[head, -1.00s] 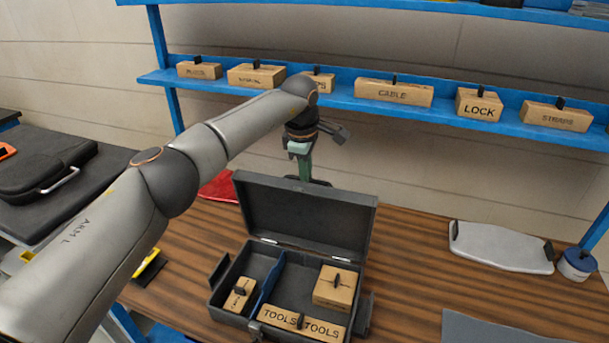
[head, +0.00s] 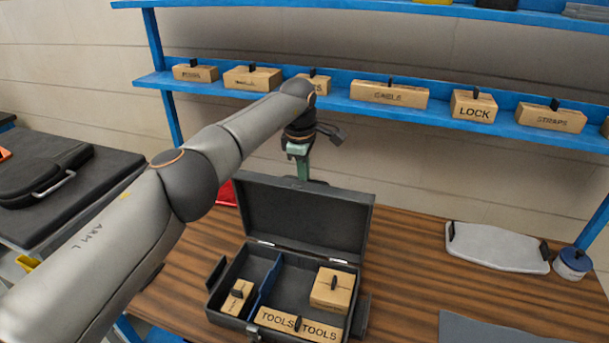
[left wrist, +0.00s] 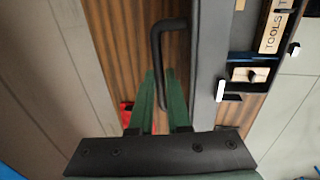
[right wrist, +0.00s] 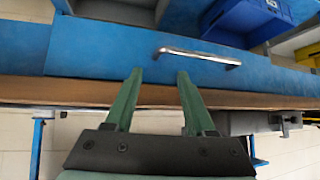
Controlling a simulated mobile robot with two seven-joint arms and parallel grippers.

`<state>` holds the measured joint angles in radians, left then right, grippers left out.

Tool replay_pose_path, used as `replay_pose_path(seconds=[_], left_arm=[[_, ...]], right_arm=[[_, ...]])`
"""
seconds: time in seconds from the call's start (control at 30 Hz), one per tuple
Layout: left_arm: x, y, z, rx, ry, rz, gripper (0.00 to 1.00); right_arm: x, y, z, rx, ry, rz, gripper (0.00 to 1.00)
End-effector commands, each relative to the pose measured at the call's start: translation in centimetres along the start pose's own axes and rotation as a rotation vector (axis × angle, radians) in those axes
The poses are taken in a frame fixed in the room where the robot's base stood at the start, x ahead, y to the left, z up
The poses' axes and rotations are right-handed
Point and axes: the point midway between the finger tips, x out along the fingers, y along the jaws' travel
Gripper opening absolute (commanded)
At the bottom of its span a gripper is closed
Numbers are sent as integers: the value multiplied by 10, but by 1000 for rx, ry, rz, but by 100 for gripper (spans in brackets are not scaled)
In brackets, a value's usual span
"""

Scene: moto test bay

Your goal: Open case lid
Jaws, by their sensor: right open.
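The dark grey case (head: 228,318) stands on the wooden bench with its lid (head: 302,217) raised and leaning a little back. The left gripper (head: 300,172) points down behind the lid's top edge, its fingertips hidden there in the head view. In the left wrist view, the lid (left wrist: 207,60) is seen edge-on with a black handle (left wrist: 157,60) on its outer side. The left gripper (left wrist: 161,85) has its green fingers close together around the lower end of that handle. The right gripper (right wrist: 160,78) is open and empty, facing a blue drawer front with a metal handle (right wrist: 198,56).
Inside the case are a blue divider (head: 264,287) and tan labelled blocks (head: 333,290). A blue shelf (head: 440,113) with boxes runs behind. A grey-white tray (head: 497,247) and a blue-and-white tub (head: 573,264) are at right. Bench between case and tray is clear.

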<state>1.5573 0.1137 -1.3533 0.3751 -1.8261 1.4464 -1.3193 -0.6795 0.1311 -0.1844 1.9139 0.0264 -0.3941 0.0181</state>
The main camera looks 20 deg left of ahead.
Motion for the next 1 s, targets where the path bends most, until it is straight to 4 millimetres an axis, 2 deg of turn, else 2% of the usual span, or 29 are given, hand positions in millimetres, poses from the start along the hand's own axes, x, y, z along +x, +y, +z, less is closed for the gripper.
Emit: replay_pose_path(seconds=[0.03, 0.27, 0.57, 0.77, 1.0], left_arm=[[4, -2, -1, -1, 2, -9, 20], [2, -1, -1, -1, 1, -4, 45], [-2, 0, -1, -1, 0, 0, 45], [-28, 0, -1, 0, 0, 5, 45], [-83, 0, 0, -2, 1, 3, 45]], right_arm=[[0, 0, 0, 0, 0, 0, 55], [0, 0, 0, 0, 0, 0, 55], [0, 0, 1, 0, 0, 0, 55], [5, 1, 5, 0, 0, 0, 55], [8, 1, 9, 0, 0, 0, 55]])
